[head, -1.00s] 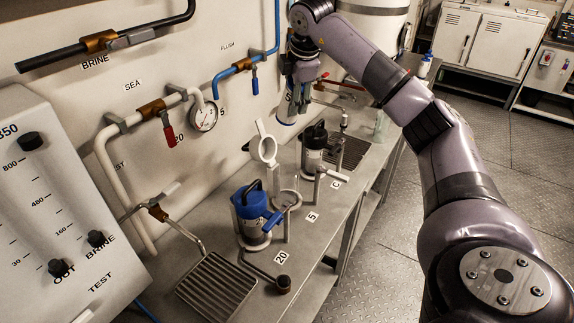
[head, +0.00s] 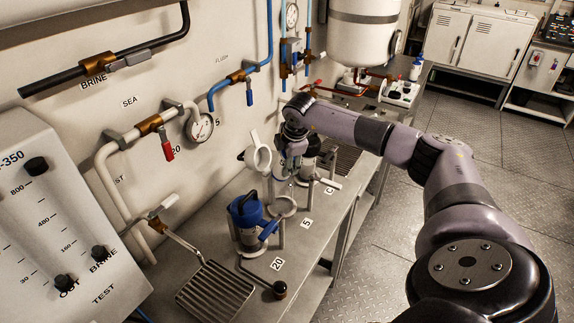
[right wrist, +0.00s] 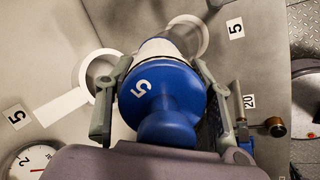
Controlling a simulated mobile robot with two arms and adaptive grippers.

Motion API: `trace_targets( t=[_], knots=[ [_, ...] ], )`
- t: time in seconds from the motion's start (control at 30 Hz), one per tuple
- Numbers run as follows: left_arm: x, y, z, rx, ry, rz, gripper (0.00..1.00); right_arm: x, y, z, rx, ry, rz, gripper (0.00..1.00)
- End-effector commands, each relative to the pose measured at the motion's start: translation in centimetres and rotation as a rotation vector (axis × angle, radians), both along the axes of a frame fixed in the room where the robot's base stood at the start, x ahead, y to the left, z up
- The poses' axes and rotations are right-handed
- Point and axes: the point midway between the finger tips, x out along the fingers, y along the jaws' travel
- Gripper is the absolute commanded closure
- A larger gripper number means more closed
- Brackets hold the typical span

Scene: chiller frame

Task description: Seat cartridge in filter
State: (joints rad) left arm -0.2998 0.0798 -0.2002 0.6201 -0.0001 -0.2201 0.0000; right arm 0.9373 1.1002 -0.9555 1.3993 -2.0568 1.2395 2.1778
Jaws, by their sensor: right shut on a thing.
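My right gripper (head: 290,165) is shut on a cartridge with a blue knobbed cap marked 5. In the right wrist view, the cap (right wrist: 165,95) sits between both fingers, with the pale body beyond it. In the head view, gripper and arm hide most of the cartridge. The 5 filter's open ring (head: 283,207) stands below the gripper, beside the 5 label; it shows beyond the cartridge in the right wrist view (right wrist: 203,38). The cartridge appears above the ring, not clearly in line with it. A white round lid (head: 261,158) stands raised behind. My left gripper is not in view.
A blue filter (head: 247,218) marked 20 stands close in front, its handle to the right. A dark filter (head: 313,146) stands just behind my gripper. A drain grate (head: 215,291) and a gauge (head: 201,127) are to the left. The bench's right edge is near.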

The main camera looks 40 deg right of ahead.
Motion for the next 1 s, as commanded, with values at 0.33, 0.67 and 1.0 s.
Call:
trace_targets(
  t=[0.33, 0.67, 1.0],
  knots=[
    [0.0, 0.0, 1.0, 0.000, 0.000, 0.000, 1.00, 0.0, 0.0, -2.9, -0.001, 0.000, 0.000, 0.89],
    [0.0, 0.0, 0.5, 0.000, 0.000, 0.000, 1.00, -0.1, 0.0, -3.4, -0.001, 0.002, 0.001, 0.50],
    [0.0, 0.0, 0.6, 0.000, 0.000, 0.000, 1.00, -0.1, 0.0, -3.3, -0.001, 0.002, 0.001, 0.31]
  ],
)
